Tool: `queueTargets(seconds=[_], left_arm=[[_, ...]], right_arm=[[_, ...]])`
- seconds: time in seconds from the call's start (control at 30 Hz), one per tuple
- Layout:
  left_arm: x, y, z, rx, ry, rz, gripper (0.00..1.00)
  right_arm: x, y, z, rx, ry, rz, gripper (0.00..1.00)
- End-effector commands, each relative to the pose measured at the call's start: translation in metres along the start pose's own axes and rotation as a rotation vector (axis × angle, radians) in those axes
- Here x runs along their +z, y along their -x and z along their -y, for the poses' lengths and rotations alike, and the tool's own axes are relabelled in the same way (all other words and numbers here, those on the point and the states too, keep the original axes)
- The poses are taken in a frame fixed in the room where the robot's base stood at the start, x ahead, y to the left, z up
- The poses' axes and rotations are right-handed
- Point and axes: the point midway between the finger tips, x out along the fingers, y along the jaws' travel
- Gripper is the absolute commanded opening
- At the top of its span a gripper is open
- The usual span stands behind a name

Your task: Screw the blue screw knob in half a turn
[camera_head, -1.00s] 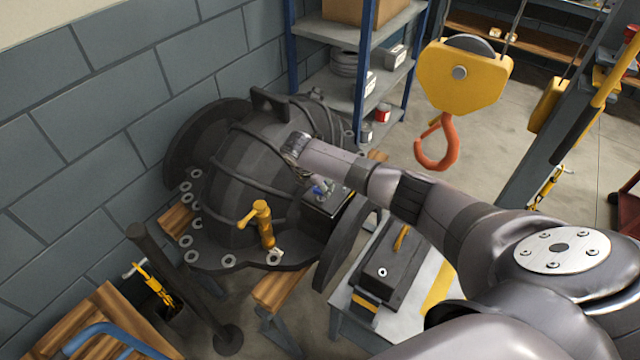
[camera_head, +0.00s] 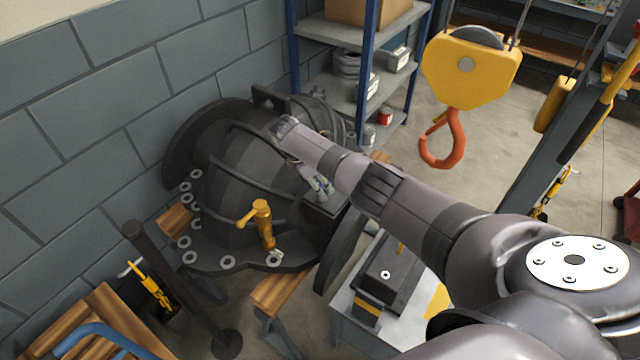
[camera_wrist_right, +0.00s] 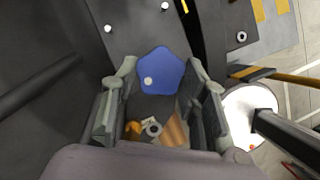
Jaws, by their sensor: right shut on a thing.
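The blue screw knob (camera_wrist_right: 160,70) is a rounded, lobed head with a small pale dot on it. In the right wrist view it sits between the two fingertips of my right gripper (camera_wrist_right: 161,78), which is shut on it from both sides. In the head view my right gripper (camera_head: 321,188) is at the right side of the dark domed casing (camera_head: 235,185), by a dark box-like part (camera_head: 325,208). There the knob is mostly hidden by the fingers. My left gripper is not in view.
A yellow-brown valve handle (camera_head: 261,220) stands up at the casing's front flange. A grey table (camera_head: 345,300) carries a dark box (camera_head: 392,272). Shelving (camera_head: 350,90) stands behind.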

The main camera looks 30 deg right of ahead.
Motion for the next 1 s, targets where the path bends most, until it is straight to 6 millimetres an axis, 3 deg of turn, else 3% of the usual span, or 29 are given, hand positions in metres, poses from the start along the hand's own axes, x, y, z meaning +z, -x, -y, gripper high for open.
queueTargets(seconds=[0.4, 0.43, 0.7, 1.0], left_arm=[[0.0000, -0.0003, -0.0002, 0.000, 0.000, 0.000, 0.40], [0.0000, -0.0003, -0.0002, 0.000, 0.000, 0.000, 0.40], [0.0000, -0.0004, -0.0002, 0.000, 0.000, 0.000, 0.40], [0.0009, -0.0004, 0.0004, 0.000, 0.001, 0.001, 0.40]], right_arm=[[0.0013, 0.0006, -0.0008, 0.000, -0.007, 0.002, 0.13], [0.0013, 0.0006, -0.0008, 0.000, -0.007, 0.002, 0.42], [0.0007, 0.0003, -0.0004, -0.001, -0.006, 0.001, 0.60], [0.0003, 0.0006, -0.0003, -0.001, -0.005, 0.000, 0.60]])
